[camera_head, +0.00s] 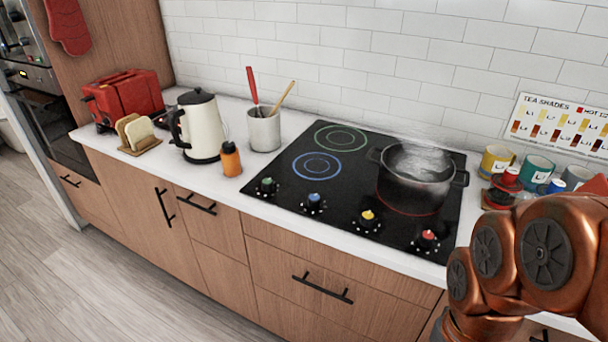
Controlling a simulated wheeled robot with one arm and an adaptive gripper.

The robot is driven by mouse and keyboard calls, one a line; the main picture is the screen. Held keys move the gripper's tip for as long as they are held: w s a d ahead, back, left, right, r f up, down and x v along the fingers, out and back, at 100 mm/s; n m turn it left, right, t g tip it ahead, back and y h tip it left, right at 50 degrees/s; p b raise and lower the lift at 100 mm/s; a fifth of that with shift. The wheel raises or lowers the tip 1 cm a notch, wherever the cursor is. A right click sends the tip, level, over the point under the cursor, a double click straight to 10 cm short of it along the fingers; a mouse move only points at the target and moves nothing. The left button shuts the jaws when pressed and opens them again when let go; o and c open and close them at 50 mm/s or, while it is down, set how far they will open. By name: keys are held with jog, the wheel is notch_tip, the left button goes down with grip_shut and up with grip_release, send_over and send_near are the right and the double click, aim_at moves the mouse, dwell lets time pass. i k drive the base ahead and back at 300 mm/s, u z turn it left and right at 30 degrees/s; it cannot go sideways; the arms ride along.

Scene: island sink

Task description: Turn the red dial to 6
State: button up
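The red dial (428,237) is at the right end of a row of knobs along the front edge of the black cooktop (345,184). White marks surround it, but they are too small to read, so its setting cannot be told. The yellow dial (368,216), blue dial (314,201) and green dial (267,186) stand to its left. My copper arm comes in from the right edge, to the right of the red dial and apart from it. My gripper is not visible.
Mugs (496,160) crowd the counter at right. An orange bottle (231,160), utensil holder (264,131) and kettle (200,126) stand left. Space before the dials is clear.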

aim_at(427, 238)
jog(key=z, duration=0.25)
jog(key=k, duration=1.25)
jog(key=u, duration=0.85)
jog(key=i, duration=1.95)
jog(key=z, duration=0.75)
